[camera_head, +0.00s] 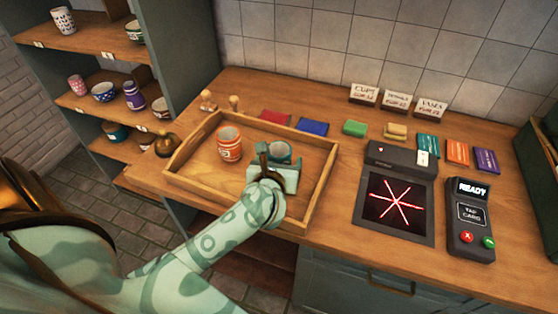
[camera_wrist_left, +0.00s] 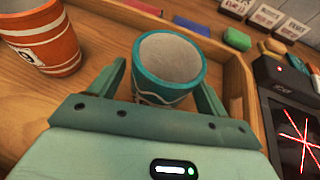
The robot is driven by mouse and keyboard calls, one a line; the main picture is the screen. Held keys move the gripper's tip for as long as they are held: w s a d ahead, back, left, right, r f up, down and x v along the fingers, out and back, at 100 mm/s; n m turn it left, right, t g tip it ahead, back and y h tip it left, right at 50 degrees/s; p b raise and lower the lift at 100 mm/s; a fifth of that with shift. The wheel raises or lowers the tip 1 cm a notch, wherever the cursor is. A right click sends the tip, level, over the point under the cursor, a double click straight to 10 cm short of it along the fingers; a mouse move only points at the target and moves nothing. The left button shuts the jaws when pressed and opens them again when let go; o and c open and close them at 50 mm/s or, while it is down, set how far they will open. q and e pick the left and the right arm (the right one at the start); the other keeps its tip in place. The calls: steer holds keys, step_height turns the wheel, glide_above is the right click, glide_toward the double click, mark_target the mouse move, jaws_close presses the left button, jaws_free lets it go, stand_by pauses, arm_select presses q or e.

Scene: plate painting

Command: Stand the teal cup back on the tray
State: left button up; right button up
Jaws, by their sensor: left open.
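The teal cup (camera_head: 280,152) stands upright inside the wooden tray (camera_head: 187,150), toward its right side. The left wrist view shows its teal rim, pale inside and white wavy band (camera_wrist_left: 168,72). My left gripper (camera_head: 278,168) reaches over the tray's front edge. Its open fingers (camera_wrist_left: 160,88) lie on either side of the cup, with a small gap visible. The cup's base is hidden by the gripper, so I cannot see its contact with the tray floor. My right gripper is not in view.
An orange striped cup (camera_head: 229,146) stands in the tray to the left. Red (camera_head: 274,117) and blue (camera_head: 312,127) pads lie behind the tray. A scanner (camera_head: 400,200) and card terminal (camera_head: 470,220) are at right. Shelves with cups (camera_head: 90,100) stand at left.

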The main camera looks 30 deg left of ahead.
arm_select(q)
steer(key=shift+s+d+r, duration=0.1)
steer(key=shift+s+r, duration=0.05)
steer(key=shift+r, duration=0.1)
steer(key=p+v, duration=0.2)
steer(key=v, duration=0.9)
steer(key=shift+s+d, duration=0.15)
steer(key=shift+s, duration=0.15)
stand_by(0.6)
